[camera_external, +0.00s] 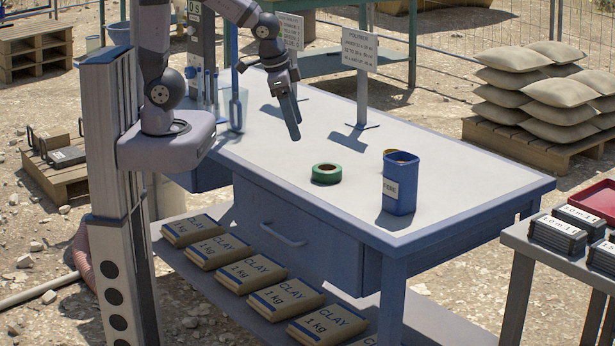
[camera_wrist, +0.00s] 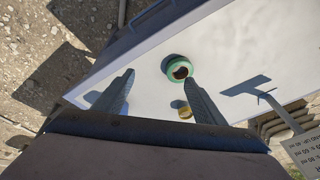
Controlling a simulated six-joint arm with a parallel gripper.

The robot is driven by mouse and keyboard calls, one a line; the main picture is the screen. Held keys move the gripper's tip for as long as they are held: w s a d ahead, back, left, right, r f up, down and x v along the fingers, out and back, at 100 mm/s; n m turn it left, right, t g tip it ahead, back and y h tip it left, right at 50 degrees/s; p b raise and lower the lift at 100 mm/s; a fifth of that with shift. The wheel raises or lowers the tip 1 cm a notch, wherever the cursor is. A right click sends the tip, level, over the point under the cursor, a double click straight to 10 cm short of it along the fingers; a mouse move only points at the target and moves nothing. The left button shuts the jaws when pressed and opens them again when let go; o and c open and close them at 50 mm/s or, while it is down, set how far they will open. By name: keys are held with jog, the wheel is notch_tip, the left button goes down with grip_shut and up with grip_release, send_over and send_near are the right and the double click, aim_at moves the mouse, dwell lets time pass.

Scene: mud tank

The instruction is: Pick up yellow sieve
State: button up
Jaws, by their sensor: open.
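A small yellow rounded edge (camera_external: 389,153) shows at the back left of the blue container's (camera_external: 400,187) rim in the external view; most of it is hidden, and I cannot tell whether it is inside or behind. A small yellow object (camera_wrist: 184,112) also shows in the wrist view, beside the right finger and partly covered. It is the only yellow thing that could be the sieve. My gripper (camera_external: 294,136) points down above the table, left of the green ring (camera_external: 326,173) and apart from it. In the wrist view my gripper's (camera_wrist: 158,77) fingers are spread with nothing between them.
The green ring also shows in the wrist view (camera_wrist: 177,68). Sign stands, one labelled POLYMER (camera_external: 358,50), rise from the table (camera_external: 470,178) behind it. A side table (camera_external: 560,253) with dark labelled blocks stands at the right. The table's middle and right end are mostly clear.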

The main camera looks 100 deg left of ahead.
jog(key=w+a+r+t+y+b, duration=0.35)
jog(key=w+a+t, duration=0.25)
jog(key=w+a, duration=0.85)
jog(key=m+t+h+b, duration=0.3)
jog(key=m+h+b, duration=0.35)
jog(key=h, duration=0.45)
send_over(385, 152)
jog(key=s+a, duration=0.1)
notch_tip(385, 152, down, 4)
jog(key=f, duration=0.1)
jog(key=shift+n+t, duration=0.3)
jog(key=shift+n, duration=0.05)
notch_tip(385, 152, down, 12)
jog(key=shift+d+r, duration=0.1)
jog(key=shift+d, duration=0.05)
jog(key=shift+w+f, duration=0.1)
jog(key=shift+f, duration=0.2)
jog(key=shift+r+p+x, duration=0.15)
jog(key=shift+x, duration=1.65)
jog(key=shift+r+p+x, duration=0.1)
jog(key=shift+p+x, duration=0.05)
jog(key=shift+x, duration=1.7)
jog(key=shift+d, duration=0.1)
jog(key=shift+c, duration=0.3)
